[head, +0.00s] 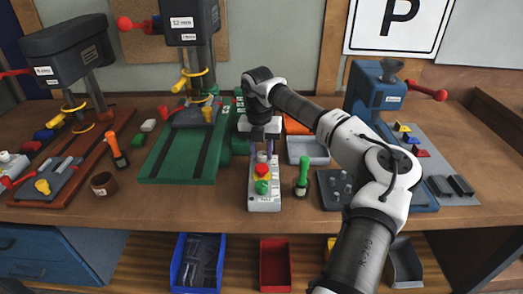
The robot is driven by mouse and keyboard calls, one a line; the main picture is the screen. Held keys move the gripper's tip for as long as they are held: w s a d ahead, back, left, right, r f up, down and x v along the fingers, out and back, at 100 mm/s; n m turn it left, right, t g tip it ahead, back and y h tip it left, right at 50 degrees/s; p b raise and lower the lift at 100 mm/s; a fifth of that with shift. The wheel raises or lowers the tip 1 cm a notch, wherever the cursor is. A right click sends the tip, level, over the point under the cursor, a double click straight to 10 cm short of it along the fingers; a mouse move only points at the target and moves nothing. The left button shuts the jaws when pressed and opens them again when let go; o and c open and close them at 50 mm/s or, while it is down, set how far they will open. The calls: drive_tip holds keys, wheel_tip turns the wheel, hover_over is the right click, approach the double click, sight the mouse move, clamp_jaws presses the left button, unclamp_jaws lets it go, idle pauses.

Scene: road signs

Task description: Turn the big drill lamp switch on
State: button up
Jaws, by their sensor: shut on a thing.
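My gripper (262,152) points down at the box's far end, behind the red knob. It is shut on a small part there, which the fingers mostly hide; I cannot tell its on or off position. One drill press (68,55) stands at the left on a reddish base. Another drill press (190,22) with a green base (160,160) stands at the back centre. Their labels are too small to read.
A green-handled tool (302,178) stands close right of the box. A grey tray (308,150) is behind it. A blue machine (372,95) with a red handle stands at the right.

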sight(260, 155)
drive_tip(key=n+b, duration=0.1)
drive_tip(key=n, duration=0.4)
drive_tip(key=shift+n+b, duration=0.3)
drive_tip(key=shift+b, duration=0.1)
drive_tip(key=n, duration=0.6)
drive_tip(key=shift+t+b, duration=0.3)
drive_tip(key=shift+n, duration=0.3)
drive_tip(key=o, duration=1)
drive_tip(key=shift+c, duration=0.2)
wheel_tip(260, 155, up, 14)
drive_tip(key=b, duration=0.2)
drive_tip(key=shift+s+a, duration=0.2)
drive_tip(key=shift+s, duration=0.15)
